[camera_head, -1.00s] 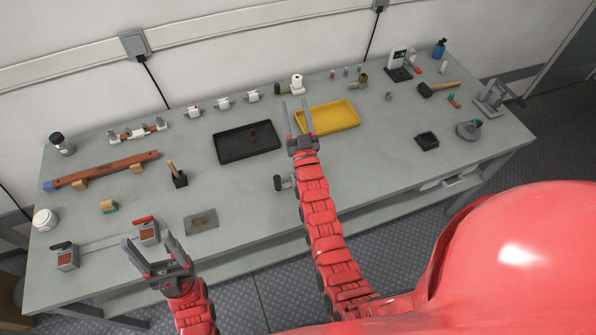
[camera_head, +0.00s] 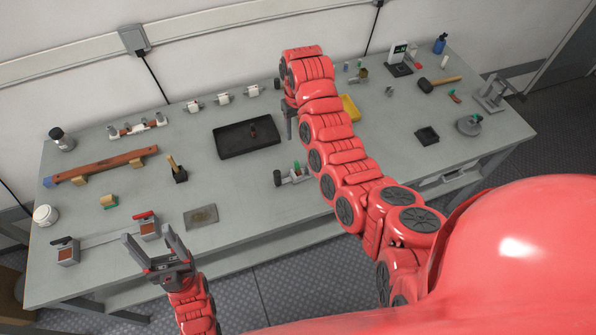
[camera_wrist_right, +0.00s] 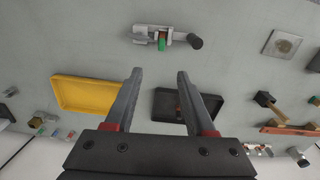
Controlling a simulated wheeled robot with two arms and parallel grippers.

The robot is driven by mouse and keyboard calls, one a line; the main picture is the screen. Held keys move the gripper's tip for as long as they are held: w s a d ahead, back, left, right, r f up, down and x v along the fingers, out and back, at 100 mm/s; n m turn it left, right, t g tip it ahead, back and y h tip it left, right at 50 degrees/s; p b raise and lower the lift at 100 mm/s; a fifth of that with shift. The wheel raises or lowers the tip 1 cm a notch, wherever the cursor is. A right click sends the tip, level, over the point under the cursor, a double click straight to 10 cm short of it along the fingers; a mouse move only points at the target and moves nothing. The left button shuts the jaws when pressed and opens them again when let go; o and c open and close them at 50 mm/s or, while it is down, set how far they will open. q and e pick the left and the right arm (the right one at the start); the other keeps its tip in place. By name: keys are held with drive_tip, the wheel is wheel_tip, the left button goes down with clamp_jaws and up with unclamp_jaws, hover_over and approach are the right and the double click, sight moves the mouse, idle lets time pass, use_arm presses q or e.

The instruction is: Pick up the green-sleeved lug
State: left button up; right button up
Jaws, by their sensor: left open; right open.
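Small upright pieces with coloured ends stand at the back of the bench, behind the yellow tray. One looks greenish (camera_head: 360,66) and may be the green-sleeved lug; it is too small to be sure. In the right wrist view a greenish piece (camera_wrist_right: 39,121) shows near the left edge. My right gripper (camera_head: 291,124) points down between the black and yellow trays, partly hidden by its own arm. In its wrist view the jaws (camera_wrist_right: 155,78) are open and empty. My left gripper (camera_head: 154,247) is open and empty at the front left edge.
The yellow tray (camera_head: 349,107) is mostly behind my right arm. The black tray (camera_head: 228,142) holds a small dark item. A grey fixture with a green part (camera_head: 297,167) sits at the front middle. A hammer (camera_head: 440,84) and a small black tray (camera_head: 427,136) are at the right.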

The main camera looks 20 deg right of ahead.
sight(296, 162)
wheel_tip(296, 162, down, 12)
drive_tip(key=b, duration=1)
drive_tip(key=shift+f, duration=0.1)
drive_tip(key=shift+w+a+f+p, duration=0.1)
drive_tip(key=shift+f+p, duration=0.35)
drive_tip(key=shift+f, duration=0.65)
drive_tip(key=shift+w+a+f+p, duration=0.1)
drive_tip(key=shift+f+p, duration=0.35)
drive_tip(key=shift+f, duration=1)
clamp_jaws()
